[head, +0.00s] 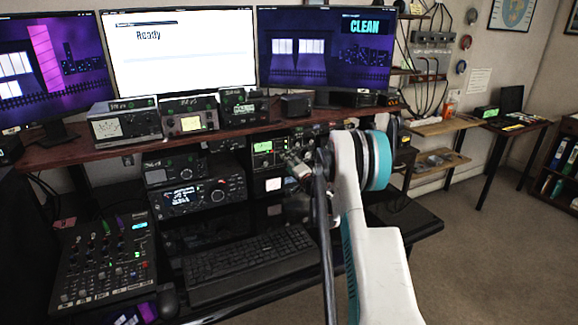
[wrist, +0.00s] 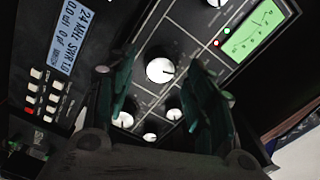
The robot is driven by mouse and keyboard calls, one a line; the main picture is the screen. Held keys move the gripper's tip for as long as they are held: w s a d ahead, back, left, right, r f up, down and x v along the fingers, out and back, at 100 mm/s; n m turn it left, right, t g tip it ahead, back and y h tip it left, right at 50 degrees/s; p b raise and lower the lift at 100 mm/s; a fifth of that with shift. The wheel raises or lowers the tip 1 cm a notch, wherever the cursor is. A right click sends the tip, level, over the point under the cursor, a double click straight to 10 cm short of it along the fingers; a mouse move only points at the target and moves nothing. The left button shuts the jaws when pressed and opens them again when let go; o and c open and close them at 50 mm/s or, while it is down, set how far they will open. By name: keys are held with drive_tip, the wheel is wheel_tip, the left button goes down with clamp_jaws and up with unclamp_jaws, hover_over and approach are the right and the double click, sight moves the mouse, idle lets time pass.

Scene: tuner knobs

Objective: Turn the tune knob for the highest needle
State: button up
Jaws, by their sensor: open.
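A black tuner panel (head: 286,150) with a small lit green meter (head: 262,147) sits under the desk shelf in the head view. In the wrist view the green meter (wrist: 254,31) is at upper right; its thin dark needle is hard to read. A large white knob (wrist: 161,70) with a dark pointer mark faces me, and its label cannot be read. My gripper (wrist: 162,85) is open, with one dark finger on each side of this knob in the picture; contact cannot be told. In the head view my gripper (head: 297,172) is in front of the panel, partly hidden by my arm.
Smaller white knobs (wrist: 150,137) sit below the large one, and another knob (wrist: 216,2) is at the top edge. A blue display unit (wrist: 72,38) is at left. A keyboard (head: 250,262) and a mixer (head: 104,262) lie on the lower desk. Floor at right is clear.

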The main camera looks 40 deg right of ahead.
drive_tip(key=shift+x, duration=0.85)
drive_tip(key=shift+c, duration=0.3)
drive_tip(key=c, duration=1)
drive_tip(key=shift+m, duration=2)
drive_tip(key=o, duration=1.1)
drive_tip(key=shift+c, duration=0.2)
drive_tip(key=shift+s, duration=0.15)
